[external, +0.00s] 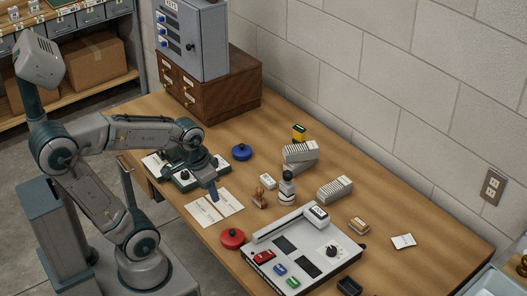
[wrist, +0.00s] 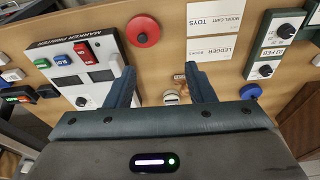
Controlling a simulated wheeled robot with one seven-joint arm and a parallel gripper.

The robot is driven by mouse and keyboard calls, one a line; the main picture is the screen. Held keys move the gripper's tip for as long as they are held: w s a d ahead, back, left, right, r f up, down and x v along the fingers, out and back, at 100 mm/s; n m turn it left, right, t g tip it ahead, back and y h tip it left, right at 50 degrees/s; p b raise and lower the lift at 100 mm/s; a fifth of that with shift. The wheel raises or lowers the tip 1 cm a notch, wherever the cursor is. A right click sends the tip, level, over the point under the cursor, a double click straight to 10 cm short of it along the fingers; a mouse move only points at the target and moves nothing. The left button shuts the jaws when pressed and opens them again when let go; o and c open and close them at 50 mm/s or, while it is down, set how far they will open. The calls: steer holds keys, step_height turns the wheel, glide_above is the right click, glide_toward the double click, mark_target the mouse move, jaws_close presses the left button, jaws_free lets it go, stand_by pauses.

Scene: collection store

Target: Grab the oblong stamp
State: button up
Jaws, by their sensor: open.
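A small wooden stamp (external: 259,198) with a knobbed handle stands on the table beside a white bottle with a dark band (external: 287,188). A low, brown-topped oblong block (external: 358,225) lies farther right; I cannot tell for sure which of these is the oblong stamp. My gripper (external: 213,193) is open and empty above the table, left of the wooden stamp. In the wrist view my fingers (wrist: 162,80) are spread wide, with a small brown piece (wrist: 179,77) and a pale round top (wrist: 172,97) below, between them.
A white marker printer (external: 300,250) takes up the front right. A red round tin (external: 232,238), label cards (external: 214,207) and a blue round tin (external: 241,152) lie near my gripper. A wooden drawer cabinet (external: 235,90) stands at the back left.

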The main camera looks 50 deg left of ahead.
steer(key=w+a+f+m+g+h+b, duration=0.1)
steer(key=w+a+m+b, duration=0.15)
steer(key=w+m, duration=0.3)
steer(key=w+a+f+m+g+h+b, duration=0.1)
steer(key=w+a+m+b, duration=0.1)
steer(key=w+m+b, duration=0.35)
steer(key=m+h+b, duration=0.2)
steer(key=m+h, duration=0.1)
steer(key=m, duration=0.4)
glide_toward(257, 197)
steer(key=shift+g+y, duration=0.3)
steer(key=x, duration=0.3)
steer(key=b+x, duration=0.1)
steer(key=x, duration=0.2)
steer(key=b+x, duration=0.1)
steer(key=x, duration=0.2)
steer(key=shift+w+d+r, duration=0.15)
steer(key=shift+w+d, duration=0.1)
steer(key=shift+w, duration=0.05)
steer(key=c, duration=1.1)
steer(key=shift+r, duration=0.1)
jaws_close()
